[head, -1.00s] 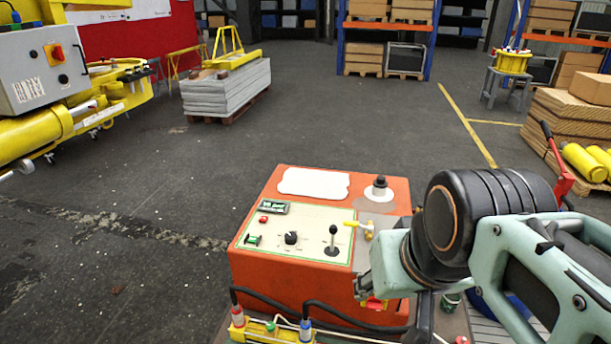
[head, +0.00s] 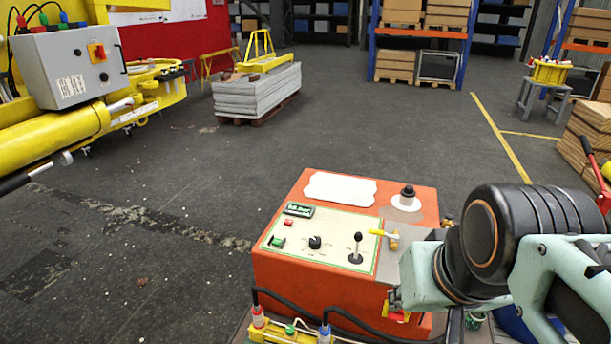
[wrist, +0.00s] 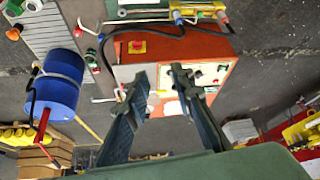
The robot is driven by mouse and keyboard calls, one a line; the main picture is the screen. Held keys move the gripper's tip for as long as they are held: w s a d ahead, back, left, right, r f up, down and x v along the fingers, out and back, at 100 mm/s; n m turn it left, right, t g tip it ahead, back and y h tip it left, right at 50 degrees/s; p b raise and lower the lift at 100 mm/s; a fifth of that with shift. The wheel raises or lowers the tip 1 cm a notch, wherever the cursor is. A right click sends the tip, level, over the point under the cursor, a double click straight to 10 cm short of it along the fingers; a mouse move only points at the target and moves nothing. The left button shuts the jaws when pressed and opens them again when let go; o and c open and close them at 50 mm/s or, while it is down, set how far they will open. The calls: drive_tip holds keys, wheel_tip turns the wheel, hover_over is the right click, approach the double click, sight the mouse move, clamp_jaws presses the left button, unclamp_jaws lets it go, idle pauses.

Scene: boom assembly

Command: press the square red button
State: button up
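The small red button (head: 289,222) sits on the cream control panel (head: 328,232) on top of the orange box (head: 300,281), with a green button (head: 278,242) in front of it. A black knob (head: 315,242) and a black joystick (head: 357,248) stand to its right. My gripper is hidden behind my arm in the head view. In the wrist view my gripper (wrist: 160,72) is open and empty, its two fingers apart over the orange box (wrist: 180,46). I cannot make out the small red button clearly there. A round red button on yellow (wrist: 137,46) shows on the box's side.
A yellow-handled valve (head: 384,235) and black-topped post (head: 407,197) rise from the box's right side. Black cables (head: 345,318) loop along its front. A grey control box (head: 70,66) with a red-and-yellow switch (head: 97,52) stands at far left. Floor left of the orange box is clear.

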clamp_jaws()
idle(1.1)
